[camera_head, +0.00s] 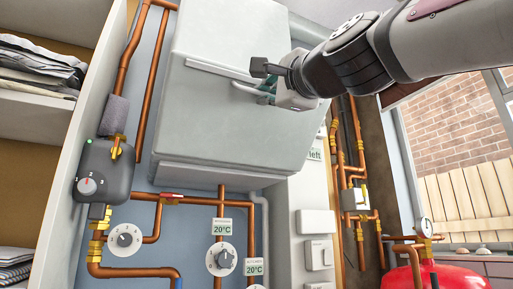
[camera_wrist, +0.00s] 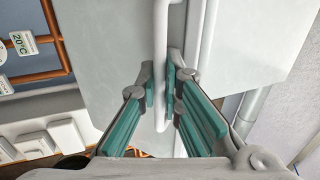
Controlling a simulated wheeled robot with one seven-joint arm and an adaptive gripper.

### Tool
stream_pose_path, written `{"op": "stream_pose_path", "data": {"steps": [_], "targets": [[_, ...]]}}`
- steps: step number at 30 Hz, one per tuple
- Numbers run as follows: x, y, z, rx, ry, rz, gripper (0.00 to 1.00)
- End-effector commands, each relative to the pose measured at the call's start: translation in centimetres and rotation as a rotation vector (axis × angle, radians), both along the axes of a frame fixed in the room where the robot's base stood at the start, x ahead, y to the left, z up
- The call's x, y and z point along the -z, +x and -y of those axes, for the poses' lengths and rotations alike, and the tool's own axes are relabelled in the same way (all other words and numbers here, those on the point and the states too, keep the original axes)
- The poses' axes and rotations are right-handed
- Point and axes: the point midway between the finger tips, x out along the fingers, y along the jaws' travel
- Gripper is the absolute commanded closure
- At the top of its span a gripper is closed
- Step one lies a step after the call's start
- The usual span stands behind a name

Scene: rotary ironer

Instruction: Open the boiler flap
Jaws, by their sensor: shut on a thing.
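The pale grey boiler (camera_head: 225,50) hangs on the wall in the upper middle of the head view. A ledge-like seam (camera_head: 215,70) crosses its front, with the flap's panel (camera_head: 205,115) below it. A thin white bar handle (camera_head: 244,90) stands out from the front near the seam. My gripper (camera_head: 267,93) reaches in from the upper right and is shut on the handle. In the wrist view, the handle (camera_wrist: 160,45) runs between the teal finger pads. The panel looks flush with the body; any small gap is hard to see.
Copper pipes (camera_head: 220,198) and dials (camera_head: 221,259) lie below the boiler, with a grey control unit (camera_head: 105,170) at left. A shelf wall (camera_head: 75,140) stands at far left. A red tank (camera_head: 445,278) and a window are at right.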

Motion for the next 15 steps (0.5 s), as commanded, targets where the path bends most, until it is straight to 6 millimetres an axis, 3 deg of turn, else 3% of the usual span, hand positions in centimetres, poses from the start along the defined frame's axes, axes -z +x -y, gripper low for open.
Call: {"op": "stream_pose_path", "data": {"steps": [15], "targets": [[5.9, -2.0, 0.8, -0.001, 0.003, 0.001, 1.00]]}}
